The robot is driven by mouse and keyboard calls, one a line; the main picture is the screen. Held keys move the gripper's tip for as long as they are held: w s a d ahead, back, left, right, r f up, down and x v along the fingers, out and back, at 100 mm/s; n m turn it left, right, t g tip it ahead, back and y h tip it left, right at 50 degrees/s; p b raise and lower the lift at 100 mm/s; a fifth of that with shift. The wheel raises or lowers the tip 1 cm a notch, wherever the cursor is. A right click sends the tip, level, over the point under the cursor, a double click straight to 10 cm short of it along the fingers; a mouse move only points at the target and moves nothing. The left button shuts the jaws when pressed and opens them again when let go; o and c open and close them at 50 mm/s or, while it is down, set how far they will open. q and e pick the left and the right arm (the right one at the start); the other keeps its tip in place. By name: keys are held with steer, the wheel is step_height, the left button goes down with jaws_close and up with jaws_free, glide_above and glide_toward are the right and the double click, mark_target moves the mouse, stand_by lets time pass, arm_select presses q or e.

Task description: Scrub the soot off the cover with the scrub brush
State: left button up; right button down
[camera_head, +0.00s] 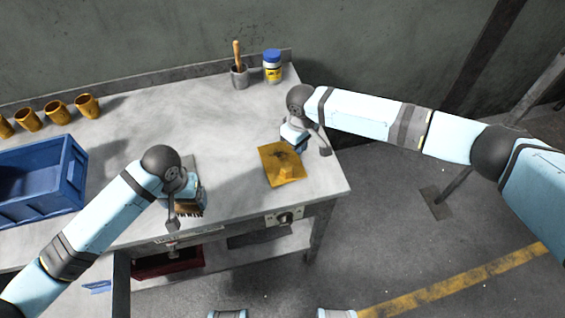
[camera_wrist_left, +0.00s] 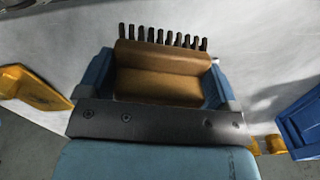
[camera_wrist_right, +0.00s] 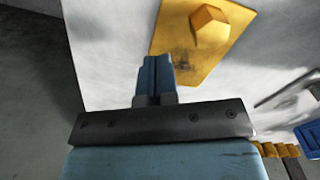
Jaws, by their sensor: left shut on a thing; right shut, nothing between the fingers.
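The cover (camera_head: 281,172) is a yellow square plate with a raised knob, lying on the workbench near its right end. A dark soot patch marks its plate; in the right wrist view the cover (camera_wrist_right: 222,63) shows the smudge beside the knob. My left gripper (camera_head: 188,197) is shut on the scrub brush (camera_wrist_left: 162,87), a brown block with dark bristles, left of the cover and apart from it. The bristles show below the gripper in the head view. My right gripper (camera_wrist_right: 155,75) is shut and empty, above the bench beside the cover's far edge.
A blue bin (camera_head: 35,180) stands at the left, with several yellow cups (camera_head: 57,112) behind it. A grey pot with a wooden handle (camera_head: 239,72) and a blue-lidded jar (camera_head: 272,68) stand at the back. The bench (camera_head: 165,110) middle is clear.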

mark_target(298, 161)
arm_select(q)
steer(key=shift+f+b, duration=1.05)
arm_select(e)
steer(key=shift+f, duration=2.65)
arm_select(q)
steer(key=shift+r, duration=0.15)
arm_select(e)
steer(key=shift+r, duration=0.1)
arm_select(q)
step_height(298, 161, up, 6)
steer(key=p, duration=0.6)
steer(key=shift+r+p, duration=0.25)
steer(key=shift+p, duration=0.15)
arm_select(e)
step_height(298, 161, up, 6)
arm_select(q)
steer(key=shift+f, duration=0.1)
steer(key=shift+f+b, duration=0.4)
steer(key=shift+b, duration=0.15)
arm_select(e)
step_height(298, 161, up, 12)
